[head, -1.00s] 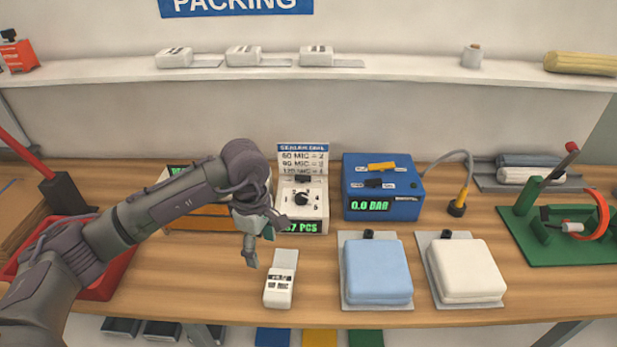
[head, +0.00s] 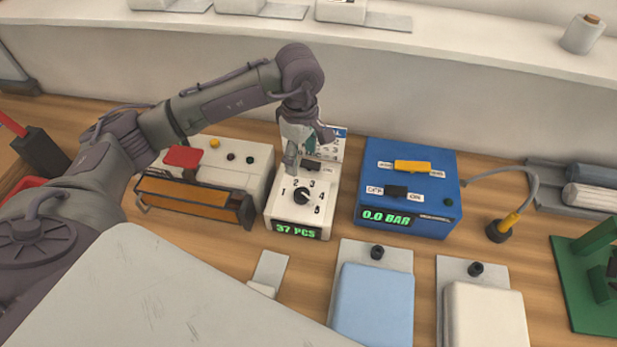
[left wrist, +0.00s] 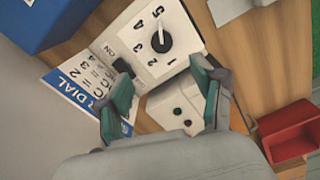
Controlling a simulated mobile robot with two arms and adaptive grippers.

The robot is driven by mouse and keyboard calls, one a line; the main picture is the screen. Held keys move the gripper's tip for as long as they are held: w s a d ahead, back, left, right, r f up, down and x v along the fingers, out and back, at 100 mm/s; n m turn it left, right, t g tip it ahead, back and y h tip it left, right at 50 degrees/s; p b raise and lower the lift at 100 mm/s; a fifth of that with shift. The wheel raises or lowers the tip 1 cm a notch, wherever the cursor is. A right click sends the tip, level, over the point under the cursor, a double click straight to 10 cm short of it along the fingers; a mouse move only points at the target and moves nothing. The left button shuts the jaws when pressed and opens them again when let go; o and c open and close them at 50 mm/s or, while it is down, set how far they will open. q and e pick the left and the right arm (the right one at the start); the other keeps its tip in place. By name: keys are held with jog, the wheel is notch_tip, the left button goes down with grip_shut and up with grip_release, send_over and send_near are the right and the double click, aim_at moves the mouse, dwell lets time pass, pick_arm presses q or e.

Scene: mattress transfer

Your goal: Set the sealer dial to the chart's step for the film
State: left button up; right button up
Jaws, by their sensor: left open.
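The dial (head: 303,196) is a black knob on a white box ringed by 1 to 5, with "37 PCS" lit below. It also shows in the left wrist view (left wrist: 160,38), where a pale mark on the knob seems to face the 5 side; its exact step is unclear. The "SEALER DIAL" chart (left wrist: 80,85) stands behind it, partly hidden by my gripper in the head view. My left gripper (head: 306,153) is open and empty, above the back of the box and apart from the knob; its fingers (left wrist: 160,75) show apart in the wrist view. My right gripper is not in view.
A machine with an orange bar (head: 190,195) stands left of the dial box. A blue box (head: 408,190) reading "0.0 BAR" stands to the right. Blue (head: 375,305) and white (head: 485,315) pads lie in front. A red bin (left wrist: 290,130) shows in the wrist view.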

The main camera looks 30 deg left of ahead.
pick_arm(q)
jog(key=p, duration=0.2)
send_over(302, 192)
jog(key=f, duration=0.4)
jog(key=shift+s+f, duration=0.2)
jog(key=shift+s, duration=0.1)
jog(key=f, duration=0.2)
jog(key=f+p, duration=0.1)
jog(key=f, duration=0.2)
jog(key=f+p, duration=0.1)
jog(key=f, duration=0.1)
jog(key=shift+w+f, duration=0.25)
jog(key=shift+f, duration=0.6)
jog(key=c, duration=1.1)
jog(key=shift+c, duration=0.2)
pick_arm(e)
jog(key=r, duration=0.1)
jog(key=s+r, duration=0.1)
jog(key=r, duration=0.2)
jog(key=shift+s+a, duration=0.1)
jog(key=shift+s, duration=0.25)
